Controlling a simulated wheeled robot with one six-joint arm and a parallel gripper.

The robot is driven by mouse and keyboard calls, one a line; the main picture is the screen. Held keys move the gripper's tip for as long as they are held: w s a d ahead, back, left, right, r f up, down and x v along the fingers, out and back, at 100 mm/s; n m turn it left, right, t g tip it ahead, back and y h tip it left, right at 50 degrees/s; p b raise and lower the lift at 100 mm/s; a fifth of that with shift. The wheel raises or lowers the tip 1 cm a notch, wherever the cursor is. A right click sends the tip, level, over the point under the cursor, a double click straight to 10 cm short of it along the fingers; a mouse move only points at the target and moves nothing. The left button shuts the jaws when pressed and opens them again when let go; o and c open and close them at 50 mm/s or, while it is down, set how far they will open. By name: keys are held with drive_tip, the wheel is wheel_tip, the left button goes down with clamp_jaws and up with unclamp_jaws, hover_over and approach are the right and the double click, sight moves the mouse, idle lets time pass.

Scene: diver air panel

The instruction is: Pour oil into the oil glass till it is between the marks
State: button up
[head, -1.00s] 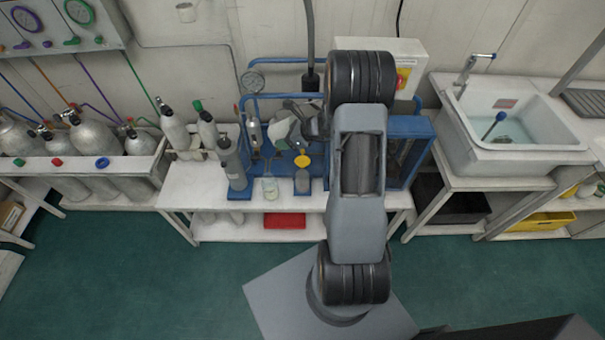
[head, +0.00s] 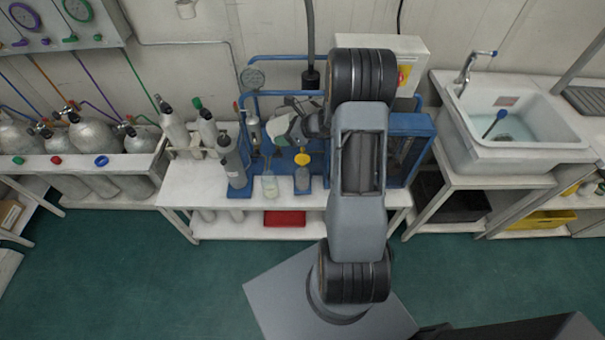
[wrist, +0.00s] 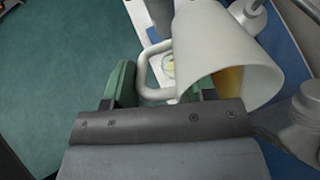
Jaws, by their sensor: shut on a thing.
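My gripper (wrist: 162,82) has green finger pads and is shut on the handle of a white jug (wrist: 225,45) in the wrist view. The jug looks tilted, and an amber patch of oil (wrist: 229,80) shows by its edge. In the head view my gripper (head: 292,130) is over the blue-framed machine on the bench, partly hidden by my arm. Below it stand a clear beaker (head: 270,187) with pale contents and a grey container with a yellow top (head: 302,175). I cannot make out the oil glass or its marks.
A dark grey bottle (head: 231,162) stands left of the beaker, with metal cylinders (head: 174,127) behind it. A gauge (head: 252,78) and blue pipes rise at the back. A sink (head: 515,125) is at right. The bench front at left (head: 190,188) is clear.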

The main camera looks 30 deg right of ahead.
drive_tip(key=shift+f+b, duration=0.15)
drive_tip(key=shift+b, duration=0.6)
idle(0.8)
drive_tip(key=shift+w+a+f+t+y+b, duration=0.1)
drive_tip(key=shift+w+a+t+y+b, duration=0.05)
drive_tip(key=shift+w+t+y+b, duration=0.25)
idle(0.5)
drive_tip(key=shift+a+f+b, duration=0.15)
drive_tip(key=shift+a+b, duration=0.05)
drive_tip(key=shift+b, duration=0.25)
idle(0.9)
wheel_tip(320, 180, down, 8)
drive_tip(key=g+h, duration=0.2)
drive_tip(key=shift+w+a+f+g+h, duration=0.15)
drive_tip(key=shift+w+a+g+h, duration=0.15)
drive_tip(key=shift+h, duration=0.1)
idle(0.4)
